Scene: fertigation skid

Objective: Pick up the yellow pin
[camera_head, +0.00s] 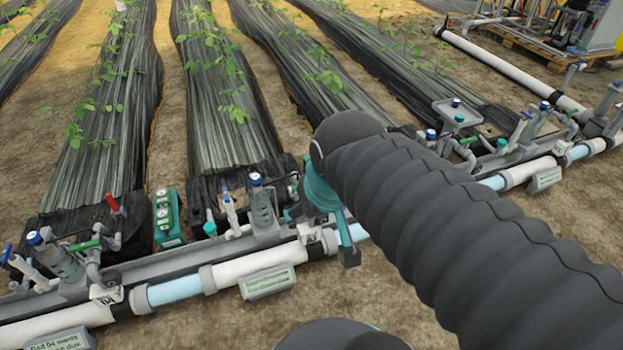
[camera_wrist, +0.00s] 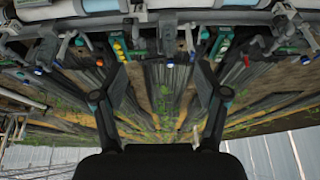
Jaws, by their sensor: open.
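My gripper (camera_wrist: 161,52) is open in the wrist view, with its two dark fingers spread wide and no object visible between their tips. A small yellow piece (camera_wrist: 118,48) shows near the left fingertip, among the pipe fittings; it is too small to tell whether it is the yellow pin. In the head view my dark ribbed arm covers most of my gripper, and only a teal and grey part shows beside the pipe. I cannot make out a yellow pin in the head view.
A white and blue pipe (camera_head: 255,265) with valves runs across the front. Black covered beds (camera_head: 215,110) with plants lie beyond. A pallet skid (camera_head: 545,45) stands at the back right.

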